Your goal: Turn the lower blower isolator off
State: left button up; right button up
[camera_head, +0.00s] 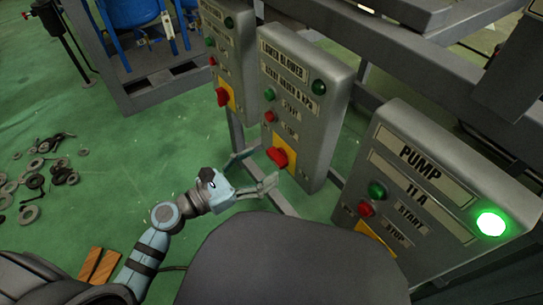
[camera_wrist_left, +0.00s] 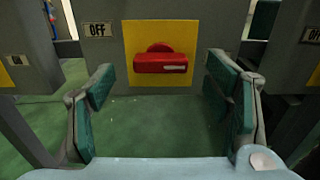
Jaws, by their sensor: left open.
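The lower blower isolator is a red rotary handle (camera_head: 278,157) on a yellow plate near the bottom of the grey LOWER BLOWER panel (camera_head: 318,122). My left gripper (camera_head: 256,171) is open and empty, just in front of and below the handle. In the left wrist view its fingers (camera_wrist_left: 165,105) stand apart on either side, with the handle between and beyond them, not visibly touched. My right gripper is not in view.
The PUMP 11A panel (camera_head: 432,180), with a lit green lamp (camera_head: 491,223), stands close on the right. Another panel (camera_head: 222,45) with a red handle is at the left. Steel frame bars run behind. Dark rings (camera_head: 32,195) lie on the green floor.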

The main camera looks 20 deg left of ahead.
aim_at(273, 159)
pick_arm(q)
jog(key=x, duration=0.4)
jog(key=shift+f, duration=0.1)
jog(key=c, duration=1.1)
jog(key=shift+c, duration=0.2)
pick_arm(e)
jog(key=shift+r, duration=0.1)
